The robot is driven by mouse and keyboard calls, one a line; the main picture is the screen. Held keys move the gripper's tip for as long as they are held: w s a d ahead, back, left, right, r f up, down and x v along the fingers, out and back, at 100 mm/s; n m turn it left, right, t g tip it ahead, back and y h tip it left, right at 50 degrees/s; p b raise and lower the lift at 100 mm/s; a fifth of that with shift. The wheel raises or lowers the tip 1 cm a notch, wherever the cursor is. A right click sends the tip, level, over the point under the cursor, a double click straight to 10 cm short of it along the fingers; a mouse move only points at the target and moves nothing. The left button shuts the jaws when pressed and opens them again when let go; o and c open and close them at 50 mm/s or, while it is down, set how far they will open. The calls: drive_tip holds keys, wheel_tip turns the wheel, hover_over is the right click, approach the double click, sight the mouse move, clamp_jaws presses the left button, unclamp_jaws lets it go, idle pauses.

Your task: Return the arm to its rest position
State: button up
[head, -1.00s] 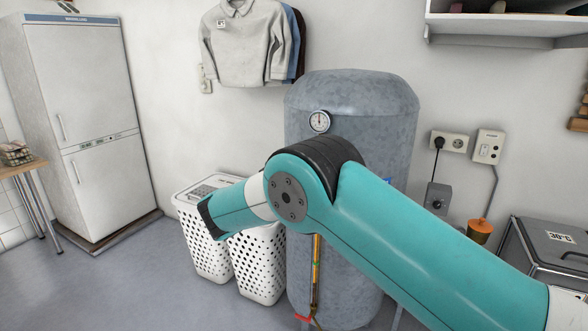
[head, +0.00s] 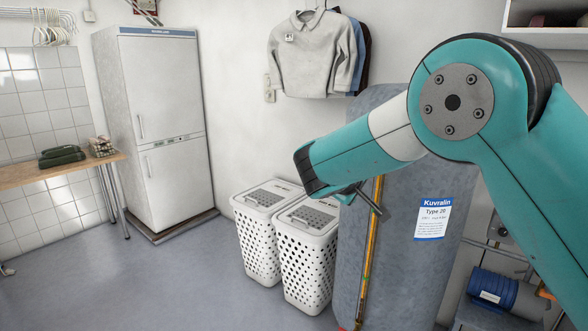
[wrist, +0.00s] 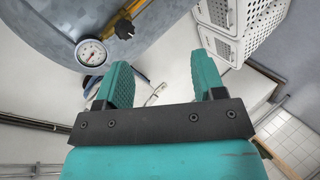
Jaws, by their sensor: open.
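My teal arm (head: 525,160) fills the right of the head view, its elbow joint raised high and its forearm pointing left in front of a grey tank (head: 400,235). In the head view I cannot make out the fingers. In the wrist view my gripper (wrist: 163,72) is open, with two teal fingers apart and nothing between them. The tank also shows in the wrist view (wrist: 150,22), beyond the fingers, with a round gauge (wrist: 90,53) near its edge.
Two white laundry baskets (head: 305,250) stand left of the tank. A white fridge (head: 160,130) and a wooden table (head: 30,172) are farther left. Shirts (head: 315,55) hang on the wall. A blue motor-like unit (head: 495,292) sits low at right. The floor at left is clear.

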drive_tip(key=s+a+r+g+y, duration=0.1)
drive_tip(key=s+g+y, duration=0.4)
drive_tip(key=s, duration=1.6)
drive_tip(key=s+a+r+g+y, duration=0.1)
drive_tip(key=s+g+y, duration=0.4)
drive_tip(key=s, duration=1.6)
drive_tip(key=shift+a, duration=0.15)
